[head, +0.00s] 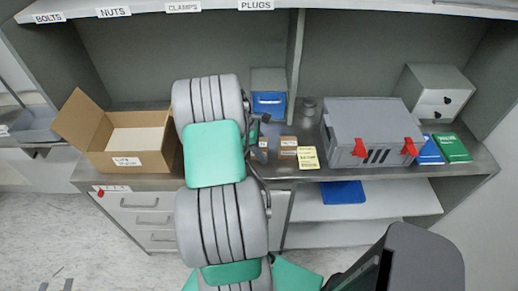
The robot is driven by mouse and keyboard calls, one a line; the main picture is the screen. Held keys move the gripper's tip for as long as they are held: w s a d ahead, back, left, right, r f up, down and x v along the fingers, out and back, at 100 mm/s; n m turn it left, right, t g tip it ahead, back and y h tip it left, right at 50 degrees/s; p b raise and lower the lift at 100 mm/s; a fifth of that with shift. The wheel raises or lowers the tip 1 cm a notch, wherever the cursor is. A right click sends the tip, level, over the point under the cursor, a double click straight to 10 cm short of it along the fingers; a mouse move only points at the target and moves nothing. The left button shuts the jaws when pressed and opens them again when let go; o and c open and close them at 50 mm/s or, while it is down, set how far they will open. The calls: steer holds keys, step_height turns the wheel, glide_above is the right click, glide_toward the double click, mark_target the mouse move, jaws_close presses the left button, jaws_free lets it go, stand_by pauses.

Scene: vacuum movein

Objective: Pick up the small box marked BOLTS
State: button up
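A small brown box (288,147) with a white label stands on the workbench, right of my arm. Another small box (263,143) with a pale label stands just left of it, partly covered by my gripper and cable. The writing on both labels is too small to read, so I cannot tell which is marked BOLTS. My gripper (256,138) shows only as dark parts beside my arm, close to the left small box. Its fingers are mostly hidden, and I cannot tell whether it touches a box.
A yellow note (308,158) lies at the bench's front edge. A grey toolbox (368,132) with red latches stands to the right, and an open cardboard box (125,140) to the left. A blue-fronted bin (269,103) stands behind. Shelf labels, including BOLTS (49,17), run above.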

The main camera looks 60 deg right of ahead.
jaws_close()
stand_by(0.3)
steer(key=shift+r, duration=0.15)
